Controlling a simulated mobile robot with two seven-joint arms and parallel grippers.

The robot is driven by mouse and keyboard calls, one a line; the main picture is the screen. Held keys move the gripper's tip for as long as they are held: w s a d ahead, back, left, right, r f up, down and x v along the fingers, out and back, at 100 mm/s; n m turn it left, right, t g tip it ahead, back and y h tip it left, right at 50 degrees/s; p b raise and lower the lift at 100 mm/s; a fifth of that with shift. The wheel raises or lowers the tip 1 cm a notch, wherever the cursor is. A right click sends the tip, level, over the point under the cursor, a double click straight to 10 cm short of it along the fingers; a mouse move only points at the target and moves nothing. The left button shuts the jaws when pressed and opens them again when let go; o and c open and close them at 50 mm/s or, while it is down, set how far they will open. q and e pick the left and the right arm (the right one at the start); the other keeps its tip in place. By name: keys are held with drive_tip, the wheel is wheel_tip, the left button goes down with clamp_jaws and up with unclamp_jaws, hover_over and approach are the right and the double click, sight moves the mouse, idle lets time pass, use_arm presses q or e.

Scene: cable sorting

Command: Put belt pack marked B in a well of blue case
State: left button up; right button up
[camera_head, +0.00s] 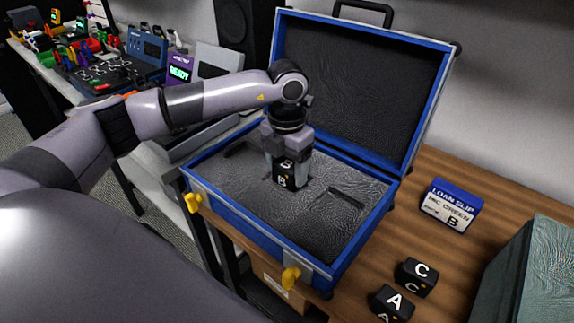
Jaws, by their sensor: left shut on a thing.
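The blue case (262,243) lies open on the wooden table, its lid up at the back and grey foam inside. A dark slot shows in the foam at the right and another at the upper left. The black belt pack marked B (284,181) is upright at the middle of the foam. My left gripper (287,163) points down and is shut on it. Its lower end meets the foam, but I cannot tell how deep it sits in a well. My right gripper is not in view.
Belt packs marked C (416,277) and A (391,303) lie on the table (440,167) right of the case. A loan slip block (450,206) reading B stands behind them. A teal box (530,270) is at far right. Yellow latches (291,278) jut from the case front.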

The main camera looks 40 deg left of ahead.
sight(287, 164)
use_arm(q)
drive_tip(key=o, duration=1.1)
drive_tip(key=shift+f, duration=0.1)
drive_tip(key=shift+o, duration=0.2)
drive_tip(key=shift+r, duration=0.5)
wheel_tip(287, 164, up, 11)
drive_tip(key=shift+r+b, duration=0.2)
drive_tip(key=shift+b, duration=0.2)
